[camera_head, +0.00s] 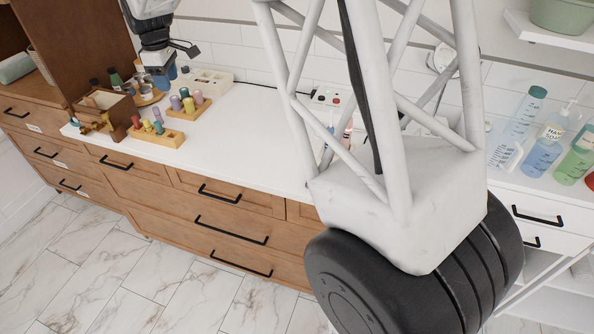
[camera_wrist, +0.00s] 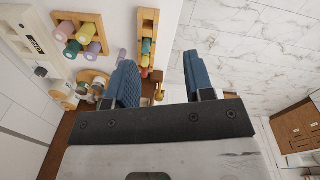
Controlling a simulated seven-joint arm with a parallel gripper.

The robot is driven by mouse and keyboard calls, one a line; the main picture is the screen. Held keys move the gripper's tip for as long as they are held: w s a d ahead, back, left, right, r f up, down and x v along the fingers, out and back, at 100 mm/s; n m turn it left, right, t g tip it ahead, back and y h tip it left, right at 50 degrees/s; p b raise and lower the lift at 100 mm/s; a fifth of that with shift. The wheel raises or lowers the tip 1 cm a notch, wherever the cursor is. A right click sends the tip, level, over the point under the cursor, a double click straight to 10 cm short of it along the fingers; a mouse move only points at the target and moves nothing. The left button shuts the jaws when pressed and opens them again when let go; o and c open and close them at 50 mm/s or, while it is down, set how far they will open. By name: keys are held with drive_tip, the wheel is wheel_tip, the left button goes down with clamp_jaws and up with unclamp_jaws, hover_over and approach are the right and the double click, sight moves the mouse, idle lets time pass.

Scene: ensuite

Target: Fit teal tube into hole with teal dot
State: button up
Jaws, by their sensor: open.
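Two wooden holders stand on the white counter. The near holder (camera_head: 168,141) bears small upright pegs, one of them a teal-green tube (camera_head: 158,128). The other holder (camera_head: 203,108) bears thicker purple, pink, yellow and green tubes. In the wrist view, the peg holder (camera_wrist: 147,16) is at the top centre, with a green-teal tube (camera_wrist: 146,46). The thicker-tube holder (camera_wrist: 93,19) is further left. I cannot make out a teal dot or which hole has it. My gripper (camera_head: 164,80) is above the counter behind the holders. Its blue fingers (camera_wrist: 160,72) are spread and empty.
A wooden box (camera_head: 121,112) and dark-capped bottles stand left of the holders. A white case (camera_head: 213,80) lies behind them. Soap bottles (camera_head: 541,154) stand at the far right. The counter middle (camera_head: 250,135) is clear. My white frame hides part of the right side.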

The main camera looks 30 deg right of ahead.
drive_tip(key=s+d+r+m, duration=0.2)
drive_tip(key=s+d, duration=0.1)
drive_tip(key=s, duration=0.5)
drive_tip(key=s+d+r+m+t, duration=0.1)
drive_tip(key=s+d+r+m, duration=0.15)
drive_tip(key=s, duration=0.45)
drive_tip(key=s+d+r+m, duration=0.2)
drive_tip(key=s+d, duration=0.2)
drive_tip(key=s, duration=0.4)
drive_tip(key=s+d+f+m, duration=0.2)
drive_tip(key=s+m, duration=0.1)
drive_tip(key=s, duration=0.9)
drive_tip(key=s+d+f+m+t, duration=0.1)
drive_tip(key=s+d+f+m, duration=0.2)
drive_tip(key=s, duration=1)
drive_tip(key=shift+s+d, duration=0.3)
drive_tip(key=shift+d, duration=0.05)
